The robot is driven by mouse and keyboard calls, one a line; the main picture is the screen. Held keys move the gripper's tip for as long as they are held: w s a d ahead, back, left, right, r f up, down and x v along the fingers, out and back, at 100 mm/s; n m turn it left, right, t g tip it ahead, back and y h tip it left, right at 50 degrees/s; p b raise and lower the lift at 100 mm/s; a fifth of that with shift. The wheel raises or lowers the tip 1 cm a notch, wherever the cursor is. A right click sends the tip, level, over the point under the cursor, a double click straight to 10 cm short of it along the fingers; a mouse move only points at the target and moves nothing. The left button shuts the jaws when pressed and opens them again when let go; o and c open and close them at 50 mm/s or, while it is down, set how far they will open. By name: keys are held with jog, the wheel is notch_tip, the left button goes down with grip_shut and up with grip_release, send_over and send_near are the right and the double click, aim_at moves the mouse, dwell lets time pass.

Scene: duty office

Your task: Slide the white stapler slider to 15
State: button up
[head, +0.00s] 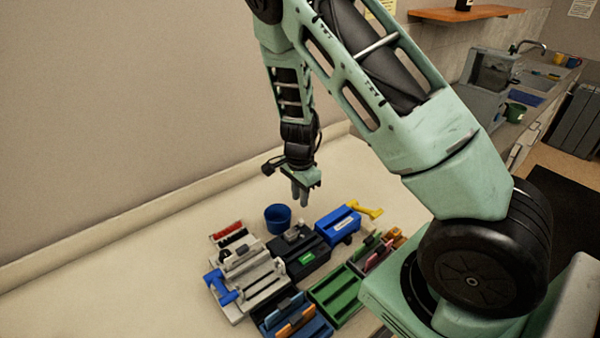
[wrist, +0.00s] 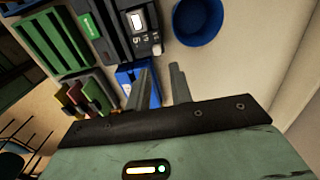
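A white-grey device (head: 262,287) with slots and a blue handle (head: 219,287) at its left side lies on the counter, left of centre in the head view. It looks like the white stapler; its slider and any number marks are too small to read. It is not clearly seen in the wrist view. My gripper (head: 301,194) hangs pointing down above the counter, behind and to the right of that device and apart from it. In the wrist view my gripper's two fingers (wrist: 159,85) stand apart with nothing between them.
A blue cup (head: 277,219) stands below my gripper; the wrist view also shows it (wrist: 197,20). The counter's left is clear.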

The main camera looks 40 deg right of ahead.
notch_tip(320, 180, up, 9)
jog(key=shift+b, duration=0.3)
dwell(0.5)
jog(key=s+a+f+n+y+b, duration=0.1)
jog(key=s+a+n+b, duration=0.4)
jog(key=a, duration=0.4)
jog(key=s+a+n+y+b, duration=0.1)
jog(key=s+a+n+b, duration=0.1)
jog(key=s+a+n, duration=0.6)
jog(key=s+a+n+h+b, duration=0.1)
jog(key=s+a+n+b, duration=0.5)
jog(key=s+n, duration=0.5)
jog(key=shift+s+a+f+n, duration=0.25)
jog(key=shift+a+f+n, duration=0.15)
jog(key=shift+a+n, duration=0.7)
jog(key=shift+a, duration=0.15)
